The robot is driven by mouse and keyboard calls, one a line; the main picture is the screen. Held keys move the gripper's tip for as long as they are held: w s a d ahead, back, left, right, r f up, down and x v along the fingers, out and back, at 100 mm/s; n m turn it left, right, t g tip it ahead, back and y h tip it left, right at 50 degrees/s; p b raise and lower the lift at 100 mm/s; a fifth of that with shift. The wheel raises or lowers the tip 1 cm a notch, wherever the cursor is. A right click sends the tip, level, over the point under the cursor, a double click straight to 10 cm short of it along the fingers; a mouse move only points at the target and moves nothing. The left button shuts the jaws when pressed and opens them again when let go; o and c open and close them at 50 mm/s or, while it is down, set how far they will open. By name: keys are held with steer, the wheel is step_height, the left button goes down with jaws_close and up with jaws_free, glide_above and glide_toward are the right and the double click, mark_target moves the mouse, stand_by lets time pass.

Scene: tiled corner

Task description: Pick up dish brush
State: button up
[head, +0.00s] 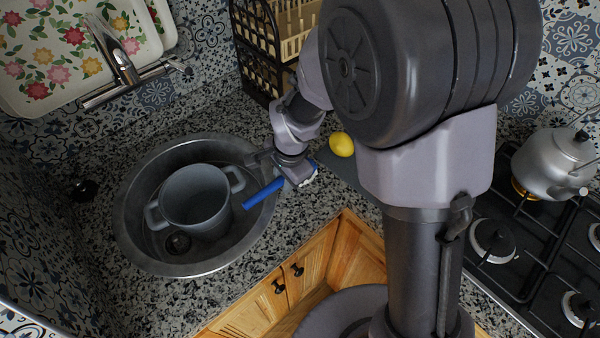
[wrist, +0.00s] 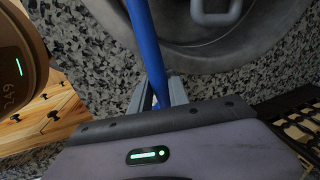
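The dish brush (head: 262,194) has a blue handle that reaches out over the right rim of the sink in the head view. White bristles show at its other end, beside my gripper (head: 291,174). In the wrist view the blue handle (wrist: 146,42) runs down between the two fingers of my gripper (wrist: 160,90). The fingers sit close along both sides of the handle and appear shut on it. The brush's head end is hidden behind my gripper's body in the wrist view. Whether the brush touches the counter is not clear.
A round metal sink (head: 128,232) holds a grey two-handled pot (head: 196,200). A yellow lemon (head: 341,144) lies on a dark board right of my gripper. A dark rack (head: 256,58) stands behind. A kettle (head: 556,166) is on the stove at right.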

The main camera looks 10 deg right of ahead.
jaws_close()
